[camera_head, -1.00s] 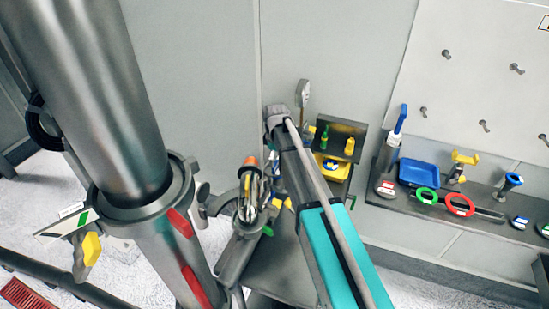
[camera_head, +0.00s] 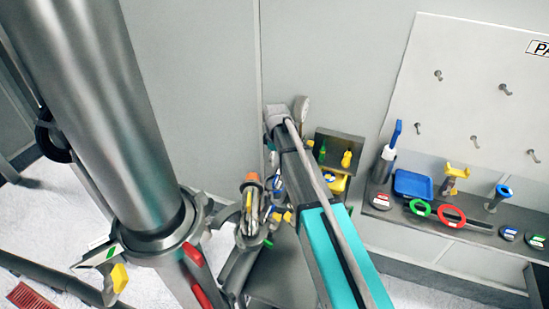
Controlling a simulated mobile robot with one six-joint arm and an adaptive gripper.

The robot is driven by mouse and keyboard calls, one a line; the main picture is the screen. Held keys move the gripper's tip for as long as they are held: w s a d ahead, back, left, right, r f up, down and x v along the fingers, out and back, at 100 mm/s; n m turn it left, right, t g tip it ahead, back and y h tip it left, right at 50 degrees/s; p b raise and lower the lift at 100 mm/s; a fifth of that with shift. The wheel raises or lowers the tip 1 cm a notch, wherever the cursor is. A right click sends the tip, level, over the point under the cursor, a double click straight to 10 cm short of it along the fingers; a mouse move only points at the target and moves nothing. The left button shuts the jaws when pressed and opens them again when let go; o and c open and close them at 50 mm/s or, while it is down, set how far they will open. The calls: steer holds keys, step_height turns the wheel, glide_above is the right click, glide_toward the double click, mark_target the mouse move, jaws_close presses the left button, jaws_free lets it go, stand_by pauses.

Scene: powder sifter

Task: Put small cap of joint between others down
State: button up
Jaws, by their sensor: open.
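A thick steel pipe (camera_head: 110,110) runs down the left side into a clamped joint (camera_head: 150,248) with a ring, a yellow handle (camera_head: 120,277) and red parts below. I cannot pick out the small cap for certain. A smaller metal fitting (camera_head: 238,262) stands right of the joint, beside an orange-tipped cluster of tools (camera_head: 251,205).
A shelf at right holds a blue tray (camera_head: 413,185), a green ring (camera_head: 420,208), a red ring (camera_head: 452,216) and round labelled cans (camera_head: 508,233). A pegboard (camera_head: 480,90) hangs above. A dark rack (camera_head: 340,145) with small bottles stands behind my arm.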

steer(key=shift+r, duration=0.45)
steer(key=shift+s, duration=0.1)
stand_by(0.4)
steer(key=s+d+m, duration=0.6)
steer(key=s+d, duration=0.1)
steer(key=s, duration=0.4)
steer(key=s+d+m, duration=0.7)
steer(key=s+d, duration=0.1)
steer(key=s, duration=0.3)
steer(key=shift+s+d+m, duration=0.15)
steer(key=shift+s+m, duration=0.15)
step_height(320, 180, down, 16)
steer(key=b, duration=1.5)
steer(key=shift+f+b, duration=0.15)
steer(key=shift+b, duration=0.25)
